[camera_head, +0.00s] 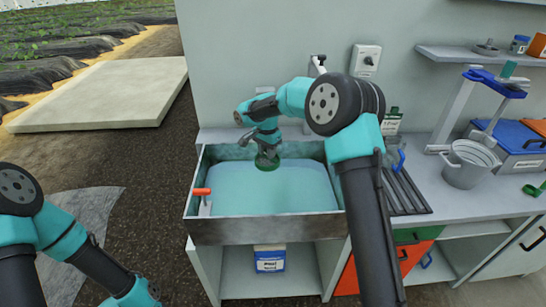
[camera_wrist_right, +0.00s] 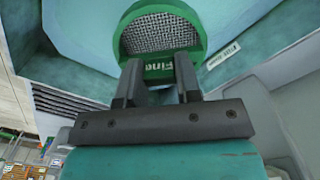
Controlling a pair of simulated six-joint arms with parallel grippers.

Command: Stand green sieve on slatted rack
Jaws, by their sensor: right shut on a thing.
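The green sieve (camera_head: 267,163) is held by my right gripper (camera_head: 262,143) over the water in the sink basin. In the right wrist view the sieve (camera_wrist_right: 160,30) shows its round green rim, grey mesh and the word "Fine". My right gripper's fingers (camera_wrist_right: 159,80) are shut on its near edge. The slatted rack (camera_head: 405,192), with dark bars, lies on the counter just right of the basin, partly hidden by my right arm. Only part of my left arm shows at the lower left; its fingers are out of frame.
The basin (camera_head: 268,230) has raised metal walls and an orange-handled valve (camera_head: 203,193) at its left. A blue-handled thing (camera_head: 399,158) stands by the rack. A grey bucket (camera_head: 468,165) and a blue-topped press (camera_head: 495,83) stand further right.

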